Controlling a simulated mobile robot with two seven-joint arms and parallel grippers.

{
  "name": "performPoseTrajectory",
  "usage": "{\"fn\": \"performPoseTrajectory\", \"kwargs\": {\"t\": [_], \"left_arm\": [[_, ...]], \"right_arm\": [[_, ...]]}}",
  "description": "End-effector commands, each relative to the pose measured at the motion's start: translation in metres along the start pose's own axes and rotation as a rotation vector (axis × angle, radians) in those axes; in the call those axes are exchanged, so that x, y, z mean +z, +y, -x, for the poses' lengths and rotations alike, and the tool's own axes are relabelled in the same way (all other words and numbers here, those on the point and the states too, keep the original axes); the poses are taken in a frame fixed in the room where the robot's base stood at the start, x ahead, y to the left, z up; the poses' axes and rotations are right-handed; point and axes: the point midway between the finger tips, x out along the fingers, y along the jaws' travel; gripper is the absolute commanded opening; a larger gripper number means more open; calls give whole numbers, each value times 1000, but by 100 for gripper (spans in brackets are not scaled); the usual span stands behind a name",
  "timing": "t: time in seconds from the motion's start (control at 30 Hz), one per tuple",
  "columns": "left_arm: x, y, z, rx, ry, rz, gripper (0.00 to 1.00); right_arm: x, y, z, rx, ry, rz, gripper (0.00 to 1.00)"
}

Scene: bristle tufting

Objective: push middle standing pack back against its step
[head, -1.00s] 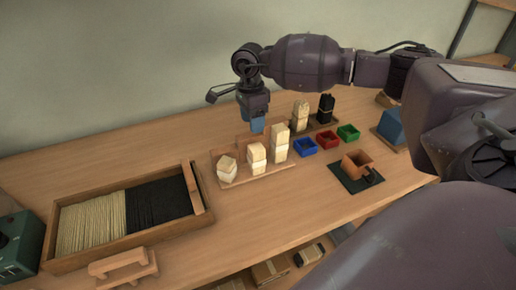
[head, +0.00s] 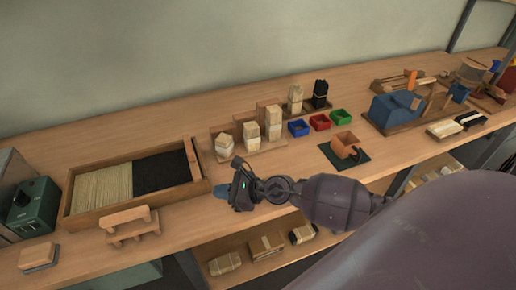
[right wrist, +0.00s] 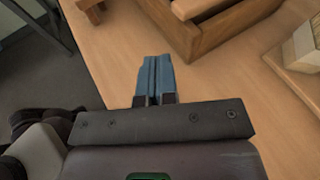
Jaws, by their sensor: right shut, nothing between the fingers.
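Three pale packs stand in a row on a stepped wooden rack (head: 217,160) in the head view. The middle standing pack (head: 251,136) is between a shorter left pack (head: 224,145) and a taller right pack (head: 273,122). Whether the middle pack touches its step cannot be told. My right gripper (head: 222,190) is in front of the rack, low near the table's front edge, apart from the packs. In the right wrist view its blue fingers (right wrist: 154,75) are shut together with nothing between them. My left gripper is not in view.
A wooden tray (head: 68,208) of pale and black bristles lies left of the rack. Blue (head: 298,128), red (head: 319,122) and green (head: 340,117) bins stand to its right. A wooden holder on a dark mat (head: 330,155) is nearer the front. A wooden handled block (head: 130,224) stands front left.

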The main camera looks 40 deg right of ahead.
Motion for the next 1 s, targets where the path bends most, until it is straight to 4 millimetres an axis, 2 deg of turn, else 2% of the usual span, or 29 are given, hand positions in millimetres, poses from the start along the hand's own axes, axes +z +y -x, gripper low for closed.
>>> {"fn": "performPoseTrajectory", "kwargs": {"t": [0.17,0.27,0.4,0.6,0.77,1.0], "left_arm": [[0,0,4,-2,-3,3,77],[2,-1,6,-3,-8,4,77],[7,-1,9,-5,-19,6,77],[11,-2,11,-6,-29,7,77],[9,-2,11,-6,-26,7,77],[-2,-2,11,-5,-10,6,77]], "right_arm": [[-14,5,33,-278,-134,-117,0],[-25,2,60,-455,-184,-168,0],[-44,1,106,-703,-221,-222,0],[-64,3,160,-957,-229,-253,0],[-69,3,175,-1028,-227,-256,0],[-66,-20,162,-1030,-232,-256,0]]}}
